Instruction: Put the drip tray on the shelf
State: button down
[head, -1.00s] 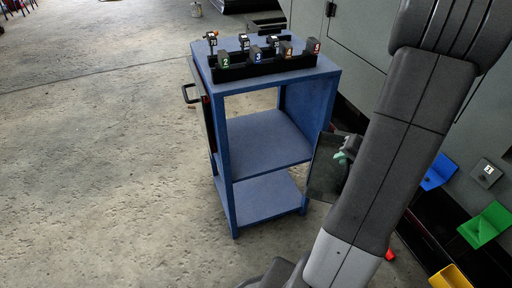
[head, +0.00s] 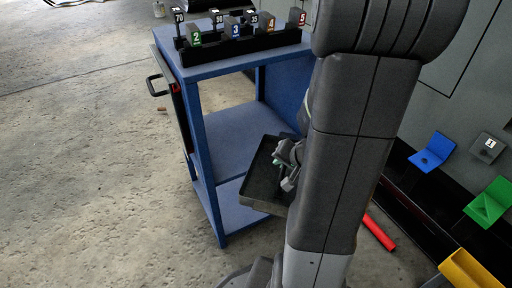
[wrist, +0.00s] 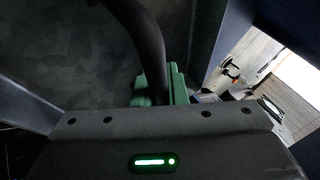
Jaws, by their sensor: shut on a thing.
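The dark drip tray (head: 262,182) is in my gripper (head: 284,160), tilted, at the front right of the blue cart's open side. My gripper is shut on the tray; the arm hides its right part. In the head view the tray overlaps the edge of the middle shelf (head: 232,132); I cannot tell whether it touches it. The lower shelf (head: 232,207) lies below. Both shelves look bare where they show. In the wrist view the green finger parts (wrist: 163,87) are close to a dark surface, with a blue cart post (wrist: 226,42) to the right.
The cart top holds a black rack (head: 240,46) with several numbered blocks. A black handle (head: 155,86) sticks out on the cart's left. A red cylinder (head: 379,232) lies on the floor at right, near blue, green and yellow holders.

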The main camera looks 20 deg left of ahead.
jog(key=p, duration=0.3)
send_over(262, 148)
jog(key=a, duration=0.2)
jog(key=f+b, duration=0.1)
jog(key=f, duration=0.1)
jog(key=f+b, duration=0.3)
jog(key=f, duration=0.1)
jog(key=shift+w+d+f+b, duration=0.15)
jog(key=shift+w+d+b, duration=0.15)
jog(key=shift+d+b, duration=0.1)
jog(key=shift+w+a+f, duration=0.1)
jog(key=shift+a+f, duration=0.05)
jog(key=shift+f, duration=0.2)
jog(key=shift+f+b, duration=0.2)
jog(key=shift+b, duration=0.15)
jog(key=c, duration=1.5)
grip_release()
jog(key=shift+o, duration=0.2)
jog(key=shift+r, duration=0.1)
